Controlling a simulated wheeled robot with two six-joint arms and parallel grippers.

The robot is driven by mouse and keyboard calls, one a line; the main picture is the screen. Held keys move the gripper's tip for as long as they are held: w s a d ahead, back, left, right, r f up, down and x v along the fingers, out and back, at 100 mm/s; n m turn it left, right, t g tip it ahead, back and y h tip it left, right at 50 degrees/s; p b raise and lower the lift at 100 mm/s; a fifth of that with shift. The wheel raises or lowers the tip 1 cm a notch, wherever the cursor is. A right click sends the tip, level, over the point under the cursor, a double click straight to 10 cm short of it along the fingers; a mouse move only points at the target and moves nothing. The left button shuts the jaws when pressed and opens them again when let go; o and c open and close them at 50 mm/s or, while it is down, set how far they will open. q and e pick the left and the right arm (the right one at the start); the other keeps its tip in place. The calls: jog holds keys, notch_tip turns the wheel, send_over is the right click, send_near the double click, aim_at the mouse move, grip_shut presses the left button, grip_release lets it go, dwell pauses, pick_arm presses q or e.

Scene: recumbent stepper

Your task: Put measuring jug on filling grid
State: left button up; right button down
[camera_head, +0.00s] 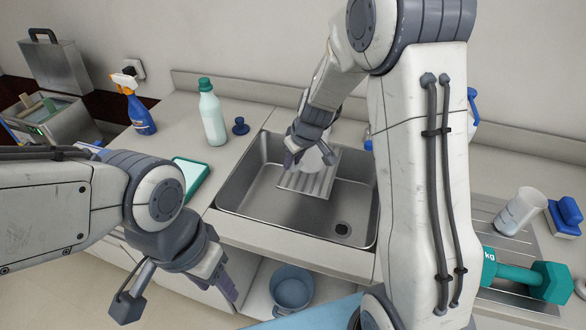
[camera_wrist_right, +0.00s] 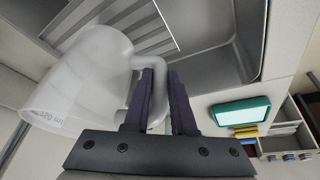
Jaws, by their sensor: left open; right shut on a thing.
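The measuring jug (camera_wrist_right: 85,78) is whitish and translucent, with printed volume marks. My right gripper (camera_wrist_right: 163,90) is shut on its handle in the right wrist view. In the head view the jug (camera_head: 316,158) is partly hidden behind my right gripper (camera_head: 303,150), over the sink's back part. The filling grid (camera_head: 306,183) is a ribbed metal plate in the sink, just below the jug; its ribs also show in the wrist view (camera_wrist_right: 135,20). I cannot tell whether the jug touches it. My left gripper (camera_head: 178,290) is open and empty, in front of the counter at lower left.
The steel sink (camera_head: 245,195) has a drain at front right. A green-capped bottle (camera_head: 213,118), spray bottle (camera_head: 139,112) and green-rimmed tray (camera_head: 192,175) stand left. A clear beaker (camera_head: 518,213) and teal dumbbell (camera_head: 525,275) are right. A blue bucket (camera_head: 292,288) is below.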

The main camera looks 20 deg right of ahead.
aim_at(293, 167)
jog(key=shift+f+b, duration=0.35)
jog(key=shift+f, duration=1.1)
jog(key=shift+f, duration=0.15)
jog(key=c, duration=0.7)
grip_release()
jog(key=shift+c, duration=0.2)
